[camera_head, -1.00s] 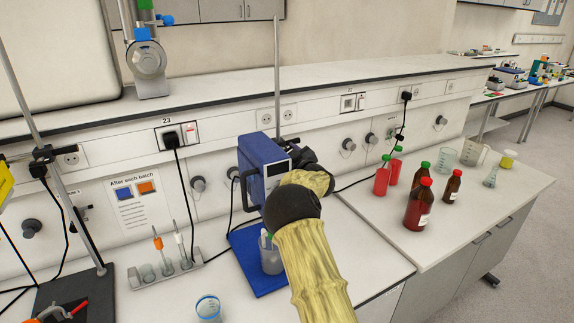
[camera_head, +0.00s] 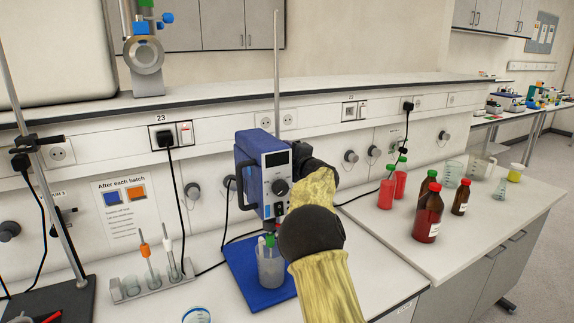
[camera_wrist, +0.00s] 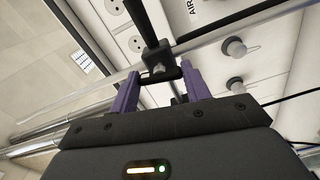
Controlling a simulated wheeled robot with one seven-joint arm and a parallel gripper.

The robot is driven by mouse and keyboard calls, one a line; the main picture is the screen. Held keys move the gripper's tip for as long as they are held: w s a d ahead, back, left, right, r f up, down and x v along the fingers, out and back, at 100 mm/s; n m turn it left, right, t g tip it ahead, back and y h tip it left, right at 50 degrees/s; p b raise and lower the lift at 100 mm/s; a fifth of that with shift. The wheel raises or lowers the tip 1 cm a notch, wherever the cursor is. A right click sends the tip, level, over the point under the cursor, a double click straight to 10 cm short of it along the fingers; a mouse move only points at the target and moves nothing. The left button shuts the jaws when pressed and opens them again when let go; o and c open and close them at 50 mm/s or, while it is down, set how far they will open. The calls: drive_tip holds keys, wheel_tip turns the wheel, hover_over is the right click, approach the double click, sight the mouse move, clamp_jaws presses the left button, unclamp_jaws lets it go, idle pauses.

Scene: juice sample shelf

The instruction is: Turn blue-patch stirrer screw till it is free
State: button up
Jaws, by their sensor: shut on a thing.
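In the wrist view the two purple fingers of my gripper (camera_wrist: 160,85) stand either side of a dark clamp piece (camera_wrist: 153,54) on a metal rod. They are shut on a dark part, taken as the stirrer screw.
Red bottles (camera_head: 386,194) and brown bottles (camera_head: 427,215) stand to the right. A rack (camera_head: 150,283) stands to the left. A black cable hangs behind it.

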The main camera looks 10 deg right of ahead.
drive_tip(key=shift+f+n+b, duration=0.1)
drive_tip(key=shift+n+b, duration=0.7)
drive_tip(key=shift+n, duration=0.3)
drive_tip(key=o, duration=1)
drive_tip(key=shift+a, duration=0.1)
drive_tip(key=shift+s, duration=0.1)
drive_tip(key=b+v, duration=0.5)
drive_tip(key=v, duration=1.2)
drive_tip(key=shift+s, duration=0.1)
